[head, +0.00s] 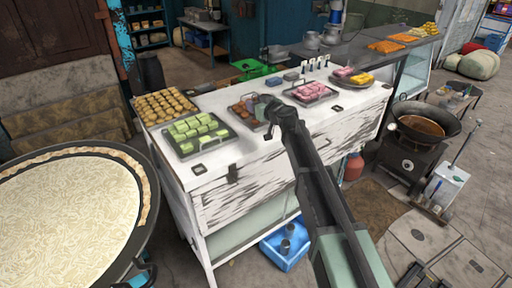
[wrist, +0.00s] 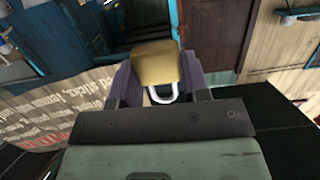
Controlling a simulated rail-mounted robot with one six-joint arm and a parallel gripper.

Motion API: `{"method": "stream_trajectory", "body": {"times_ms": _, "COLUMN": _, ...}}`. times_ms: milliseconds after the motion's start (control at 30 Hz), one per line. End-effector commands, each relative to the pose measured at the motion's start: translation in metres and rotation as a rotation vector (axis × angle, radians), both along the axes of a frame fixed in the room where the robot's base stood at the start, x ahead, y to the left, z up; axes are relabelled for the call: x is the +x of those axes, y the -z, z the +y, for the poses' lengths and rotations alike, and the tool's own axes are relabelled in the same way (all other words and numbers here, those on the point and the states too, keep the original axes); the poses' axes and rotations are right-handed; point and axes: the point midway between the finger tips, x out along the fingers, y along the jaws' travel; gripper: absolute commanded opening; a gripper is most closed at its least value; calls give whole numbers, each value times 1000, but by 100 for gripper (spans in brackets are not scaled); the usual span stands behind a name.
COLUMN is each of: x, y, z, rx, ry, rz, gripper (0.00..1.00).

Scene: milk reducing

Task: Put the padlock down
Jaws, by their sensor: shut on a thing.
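The padlock (wrist: 157,64) has a brass-coloured body and a pale metal shackle. In the wrist view it sits between the two fingers of my gripper (wrist: 159,76), which is shut on it. The shackle points back toward the palm. In the head view my gripper (head: 271,112) is over the white counter (head: 240,150), near its middle. The padlock cannot be made out there, hidden by my arm. I cannot tell whether it touches the counter.
Trays of green sweets (head: 196,131), brown balls (head: 165,106) and pink sweets (head: 311,91) stand on the counter. A small dark item (head: 198,169) lies at its front left. A wide pan (head: 75,215) fills the left. A blue crate (head: 287,246) is on the floor.

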Motion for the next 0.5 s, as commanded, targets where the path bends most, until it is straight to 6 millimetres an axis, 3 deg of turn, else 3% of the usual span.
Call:
{"method": "stream_trajectory", "body": {"times_ms": 33, "x": 0, "y": 37, "z": 0, "rx": 0, "ry": 0, "rz": 0, "gripper": 16}}
{"method": "stream_trajectory", "body": {"times_ms": 233, "x": 0, "y": 103, "z": 0, "rx": 0, "ry": 0, "rz": 0, "gripper": 16}}
{"method": "stream_trajectory", "body": {"times_ms": 333, "x": 0, "y": 121, "z": 0, "rx": 0, "ry": 0, "rz": 0, "gripper": 16}}
{"method": "stream_trajectory", "body": {"times_ms": 500, "x": 0, "y": 120, "z": 0, "rx": 0, "ry": 0, "rz": 0, "gripper": 16}}
